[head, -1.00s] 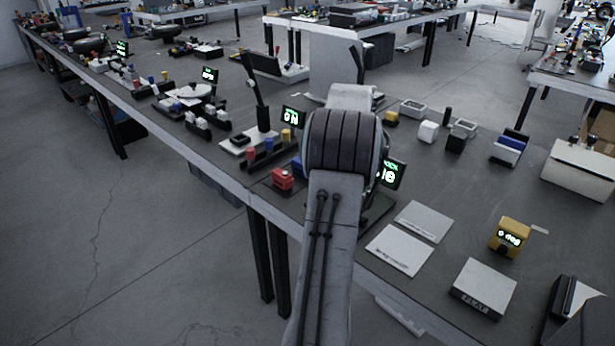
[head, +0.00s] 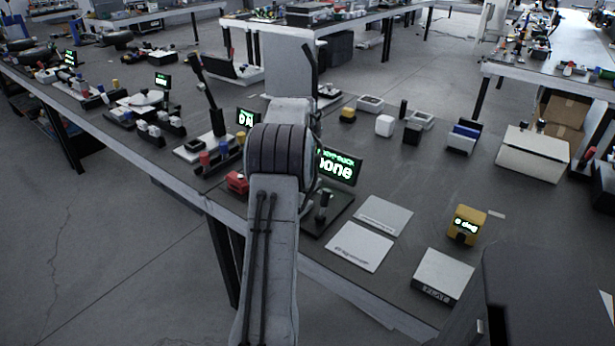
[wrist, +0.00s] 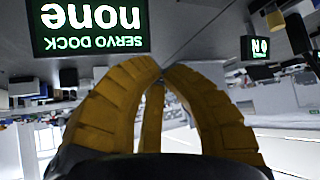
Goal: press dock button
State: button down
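The servo dock's black display (head: 338,166) stands on the bench just right of my arm in the head view and reads "none" in green. It also shows upside down at the upper left of the wrist view (wrist: 88,28), with "SERVO DOCK" legible. A dark base (head: 335,215) with a short upright knob (head: 323,205) lies below the display, partly behind my arm. I cannot make out a dock button. My gripper (wrist: 163,70) has yellow ribbed fingers whose tips come together, with nothing seen between them. My arm hides it in the head view.
Two flat light plates (head: 359,247) lie right of the dock base. A yellow box (head: 467,225) and a grey block (head: 441,276) stand farther right. A red block (head: 237,182) and a black lever (head: 207,95) are left of my arm. A dark shape fills the lower right.

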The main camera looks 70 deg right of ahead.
jog(key=shift+f, duration=0.15)
notch_tip(320, 180, down, 9)
jog(key=b, duration=0.7)
jog(key=shift+r, duration=0.2)
jog(key=shift+f+b, duration=0.85)
jog(key=shift+f, duration=0.15)
dwell(2.1)
jog(key=shift+r, duration=0.15)
jog(key=shift+r+p, duration=0.8)
jog(key=shift+r, duration=0.1)
jog(key=shift+r, duration=0.15)
jog(key=shift+r+p, duration=2.05)
jog(key=shift+r, duration=0.3)
